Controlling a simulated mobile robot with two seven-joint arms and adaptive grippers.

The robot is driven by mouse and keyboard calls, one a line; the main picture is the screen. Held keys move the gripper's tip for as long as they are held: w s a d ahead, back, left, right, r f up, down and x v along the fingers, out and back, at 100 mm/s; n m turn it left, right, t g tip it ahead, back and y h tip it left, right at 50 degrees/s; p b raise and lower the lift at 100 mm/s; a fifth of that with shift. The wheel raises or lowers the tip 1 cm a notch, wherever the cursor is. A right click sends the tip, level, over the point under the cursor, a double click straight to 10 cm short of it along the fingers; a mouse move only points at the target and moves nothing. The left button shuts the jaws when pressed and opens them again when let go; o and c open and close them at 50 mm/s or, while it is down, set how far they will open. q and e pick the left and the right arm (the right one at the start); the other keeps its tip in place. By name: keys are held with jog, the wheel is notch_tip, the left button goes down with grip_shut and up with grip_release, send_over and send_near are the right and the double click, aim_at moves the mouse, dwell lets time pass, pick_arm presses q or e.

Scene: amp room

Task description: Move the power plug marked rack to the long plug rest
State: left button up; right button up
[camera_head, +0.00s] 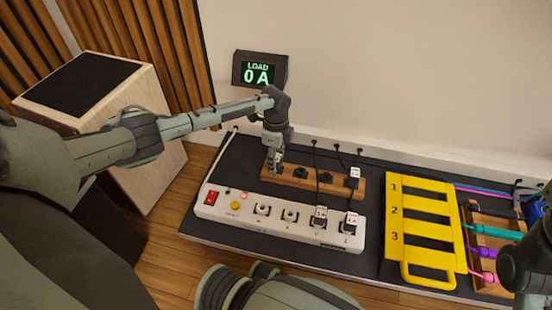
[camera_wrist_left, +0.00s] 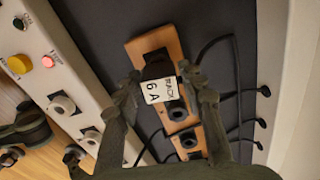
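The rack plug (camera_wrist_left: 159,91) is black with a white label reading RACK 6A. It stands over the far-end slot of the long wooden plug rest (camera_wrist_left: 172,40); whether it is fully seated I cannot tell. In the head view my left gripper (camera_head: 274,163) points down at the left end of the long plug rest (camera_head: 288,180) and mostly hides the plug. My right gripper is not in view; only a dark part of my right arm shows at the right edge.
A white power strip (camera_head: 285,235) with a red switch lies in front of the rest, two labelled plugs (camera_head: 319,216) in its right sockets. Another plug (camera_head: 352,178) sits at the rest's right end. A yellow numbered rack (camera_head: 428,215) stands right. The display (camera_head: 259,71) reads 0 A.

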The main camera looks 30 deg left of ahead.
pick_arm(q)
jog(key=shift+o, duration=1.3)
jog(key=shift+r, duration=0.1)
notch_tip(320, 180, up, 12)
